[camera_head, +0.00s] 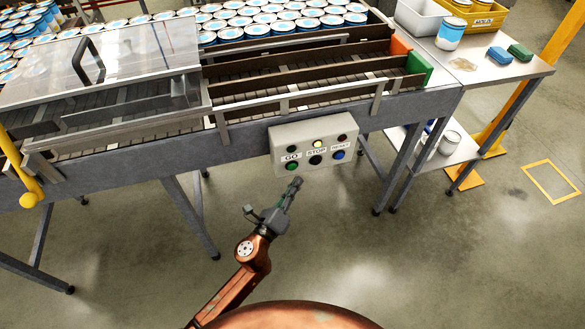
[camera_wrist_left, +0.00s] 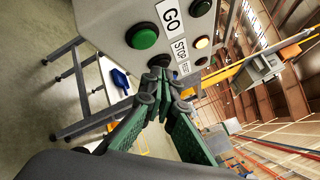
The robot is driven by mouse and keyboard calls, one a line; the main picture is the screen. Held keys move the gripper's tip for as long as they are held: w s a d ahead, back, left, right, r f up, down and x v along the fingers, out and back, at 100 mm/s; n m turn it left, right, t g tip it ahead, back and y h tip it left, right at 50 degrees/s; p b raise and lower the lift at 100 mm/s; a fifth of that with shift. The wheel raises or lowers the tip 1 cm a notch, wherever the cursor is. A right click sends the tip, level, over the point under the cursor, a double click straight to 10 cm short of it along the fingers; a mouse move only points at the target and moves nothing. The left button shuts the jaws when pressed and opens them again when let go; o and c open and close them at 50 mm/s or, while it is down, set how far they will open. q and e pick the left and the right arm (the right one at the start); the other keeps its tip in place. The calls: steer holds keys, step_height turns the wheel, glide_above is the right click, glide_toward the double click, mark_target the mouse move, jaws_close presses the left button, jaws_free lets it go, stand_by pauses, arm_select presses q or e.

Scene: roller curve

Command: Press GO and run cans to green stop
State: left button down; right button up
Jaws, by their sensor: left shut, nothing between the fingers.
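A grey control box (camera_head: 306,130) on the conveyor's front carries a green GO button (camera_head: 292,166), a black STOP button (camera_head: 316,160) and a blue button (camera_head: 338,155). The lamp above STOP (camera_head: 318,143) glows yellow. My left gripper (camera_head: 297,182) is shut and empty, just below and in front of the box. In the left wrist view its fingertips (camera_wrist_left: 168,88) overlap the black button's area, with the GO button (camera_wrist_left: 142,36) beside them; contact cannot be told. The green stop (camera_head: 419,69) is at the right end of the front lane. Blue-white cans (camera_head: 257,30) crowd the back lane.
The front lanes (camera_head: 300,90) near the stops look empty. A clear hinged cover (camera_head: 110,65) with a black handle lies over the left part. A side table (camera_head: 500,70) holds a can, cloths and bins. A yellow lever (camera_head: 20,170) juts out at left.

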mark_target(292, 167)
arm_select(q)
steer(key=shift+w+a, duration=0.2)
steer(key=shift+w, duration=0.4)
steer(key=shift+w+a, duration=0.2)
steer(key=shift+w, duration=0.35)
steer(key=shift+w, duration=0.15)
stand_by(0.5)
steer(key=shift+w+a, duration=0.1)
steer(key=shift+w, duration=0.15)
